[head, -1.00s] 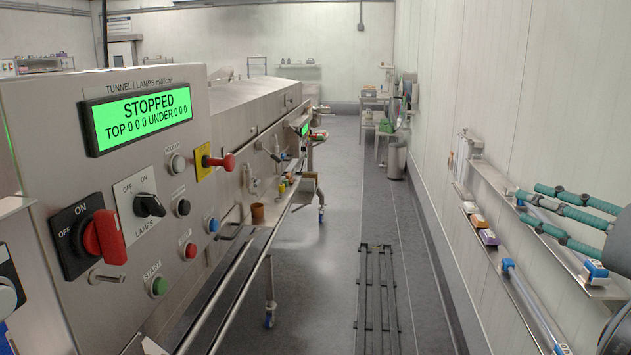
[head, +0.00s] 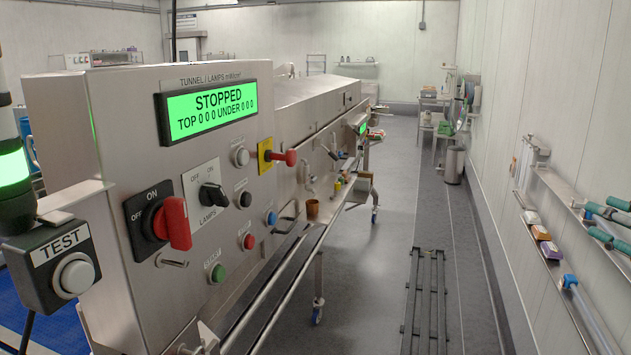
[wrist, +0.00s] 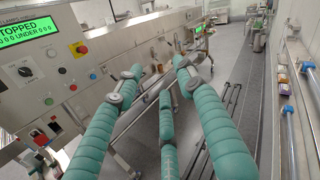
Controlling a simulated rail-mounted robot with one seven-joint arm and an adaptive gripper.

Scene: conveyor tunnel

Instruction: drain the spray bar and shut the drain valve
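My gripper (wrist: 156,80) shows in the wrist view as several long teal padded fingers. Their tips are spread apart with nothing between them. In the head view only teal finger parts (head: 612,222) show at the right edge, near the wall and away from the tunnel machine. The steel tunnel machine (head: 300,110) runs back from the left, with small fittings (head: 335,152) and a brown cup (head: 312,208) along its side. I cannot tell which fitting is the spray bar or the drain valve. The panel display (head: 210,108) reads STOPPED.
A TEST button box (head: 72,270) stands at the left. A wall shelf (head: 565,270) runs along the right.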

